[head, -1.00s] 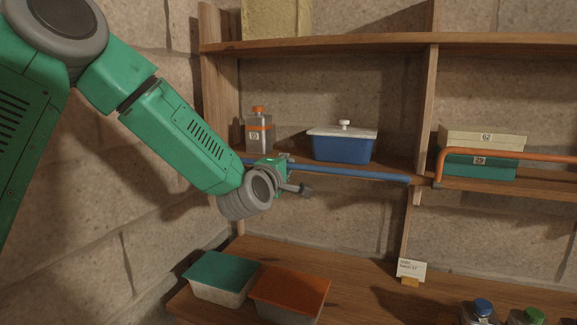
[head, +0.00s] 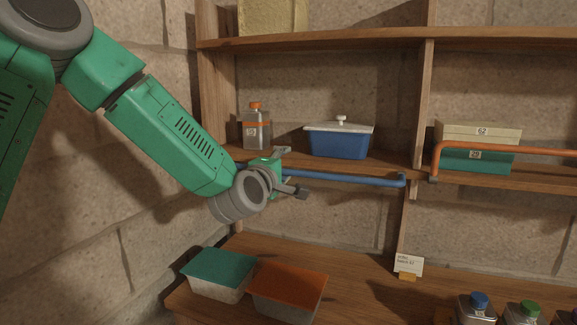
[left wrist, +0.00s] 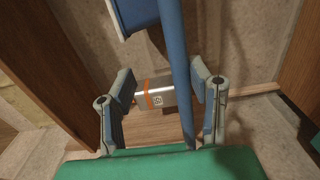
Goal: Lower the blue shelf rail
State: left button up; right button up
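The blue shelf rail (head: 345,179) runs along the front of the middle shelf, about level with or just below its edge. Its bent right end (head: 402,180) shows near the upright; its left part is hidden behind my left gripper. My left gripper (head: 291,171) is at the left part of the rail, one finger above it and one below. In the left wrist view the rail (left wrist: 181,75) passes between the spread fingers of the gripper (left wrist: 166,92), closer to the right finger, with a clear gap on the left. My right gripper is not in view.
On the middle shelf stand an orange-capped bottle (head: 257,128) and a blue box with white lid (head: 340,141). An orange rail (head: 500,148) stands raised before stacked boxes (head: 478,132) at right. Below are teal-lidded (head: 218,266) and orange-lidded (head: 288,284) tubs, a card (head: 408,265) and bottles.

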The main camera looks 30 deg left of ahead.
pick_arm(q)
jog(key=s+d+r+p, duration=0.1)
jog(key=s+r, duration=0.1)
jog(key=s, duration=0.5)
jog(key=shift+s+d+r, duration=0.15)
jog(key=shift+d+r, duration=0.1)
jog(key=shift+d, duration=0.1)
jog(key=shift+a, duration=0.15)
jog(key=s+d+f+m+g+h+b, duration=0.1)
jog(key=s+d+f+m+g+b, duration=0.2)
jog(key=f, duration=0.9)
jog(key=s+d+f+m+g+h, duration=0.1)
jog(key=s+d+f+m+g, duration=0.3)
jog(key=f, duration=0.8)
jog(key=s+d+f+m+g+h+b, duration=0.15)
jog(key=f+m, duration=0.35)
jog(key=f, duration=0.7)
jog(key=s+d+f+m+g+b, duration=0.2)
jog(key=s+f+m+g, duration=0.6)
jog(key=s+f, duration=1.3)
jog(key=s+m+b, duration=0.1)
jog(key=s+b, duration=0.1)
jog(key=s, duration=0.2)
jog(key=shift+d+b, duration=0.2)
jog(key=shift+b, duration=0.1)
